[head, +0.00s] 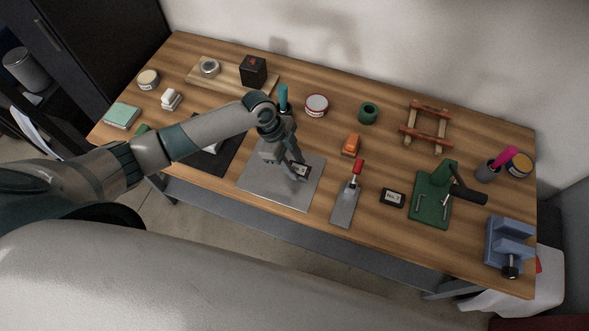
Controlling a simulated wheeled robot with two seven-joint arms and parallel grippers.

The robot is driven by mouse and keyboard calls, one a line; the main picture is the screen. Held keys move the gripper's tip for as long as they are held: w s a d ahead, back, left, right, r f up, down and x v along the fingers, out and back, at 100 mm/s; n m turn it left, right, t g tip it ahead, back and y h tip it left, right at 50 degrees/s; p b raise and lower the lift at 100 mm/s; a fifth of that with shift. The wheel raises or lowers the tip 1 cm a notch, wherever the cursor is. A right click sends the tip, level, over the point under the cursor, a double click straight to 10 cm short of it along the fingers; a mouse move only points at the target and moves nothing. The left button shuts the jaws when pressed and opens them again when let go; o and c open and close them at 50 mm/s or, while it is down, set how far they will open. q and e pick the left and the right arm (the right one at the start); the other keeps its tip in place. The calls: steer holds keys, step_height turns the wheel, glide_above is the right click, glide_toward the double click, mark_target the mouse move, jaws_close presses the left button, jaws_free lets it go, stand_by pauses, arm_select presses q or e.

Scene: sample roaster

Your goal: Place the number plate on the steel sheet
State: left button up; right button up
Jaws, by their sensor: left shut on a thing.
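The steel sheet (262,187) is a flat grey square at the front middle of the table. My left gripper (298,168) is over its right part, pointing down and shut on a small dark number plate (302,172) with pale marking. The plate is low over the sheet; I cannot tell whether it touches. The gripper's fingers hide part of it. A second dark plate with white lettering (392,198) lies on the wood to the right. My right gripper is not in view.
A scraper with a red handle (345,203) lies just right of the sheet. A dark mat (224,158) is on its left. An orange object (351,145), a red-rimmed tin (316,105) and a green press (434,190) stand farther right or behind.

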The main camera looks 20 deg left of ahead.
arm_select(q)
steer(key=shift+f+p, duration=0.55)
steer(key=shift+f, duration=1.5)
steer(key=shift+f, duration=0.2)
steer(key=o, duration=1.3)
steer(key=shift+r, duration=0.15)
